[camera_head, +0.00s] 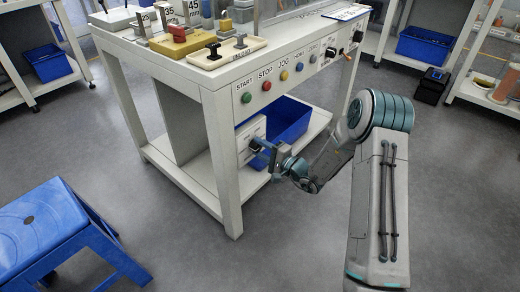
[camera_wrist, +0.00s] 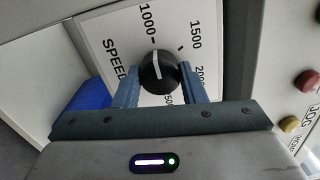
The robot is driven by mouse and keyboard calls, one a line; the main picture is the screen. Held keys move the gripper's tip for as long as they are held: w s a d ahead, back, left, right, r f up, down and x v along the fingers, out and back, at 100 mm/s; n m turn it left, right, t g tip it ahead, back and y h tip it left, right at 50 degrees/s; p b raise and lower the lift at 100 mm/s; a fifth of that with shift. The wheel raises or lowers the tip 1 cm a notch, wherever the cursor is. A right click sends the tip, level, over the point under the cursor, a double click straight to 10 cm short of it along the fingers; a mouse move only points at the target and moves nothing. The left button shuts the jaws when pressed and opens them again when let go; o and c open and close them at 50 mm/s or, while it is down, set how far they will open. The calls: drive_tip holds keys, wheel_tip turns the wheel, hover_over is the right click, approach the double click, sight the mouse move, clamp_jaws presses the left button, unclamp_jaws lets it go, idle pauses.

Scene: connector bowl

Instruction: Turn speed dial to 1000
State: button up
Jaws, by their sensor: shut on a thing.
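The speed dial (camera_wrist: 158,72) is a round black knob with a white pointer line. It sits on a white panel (camera_wrist: 92,32) marked SPEED, with 1000, 1500 and other numbers around it. The pointer line runs up the picture, roughly toward the tick beside 1000. My gripper (camera_wrist: 160,78) has its two blue fingers on either side of the knob, shut on it. In the head view my gripper (camera_head: 262,150) reaches the white dial panel (camera_head: 244,153) on the workbench's side; the knob is mostly hidden there by the fingers.
The white workbench (camera_head: 228,180) carries START, STOP and JOG buttons along its front edge. A blue bin (camera_head: 288,122) stands on its lower shelf, close behind my gripper. A blue stool (camera_head: 40,225) stands at the left. The grey floor in front is clear.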

drive_tip(key=shift+w+d, duration=0.1)
drive_tip(key=shift+d, duration=0.15)
drive_tip(key=o, duration=1)
drive_tip(key=shift+d, duration=0.1)
drive_tip(key=shift+a, duration=0.2)
drive_tip(key=p+v, duration=0.3)
drive_tip(key=v, duration=1)
drive_tip(key=shift+s+d, duration=0.3)
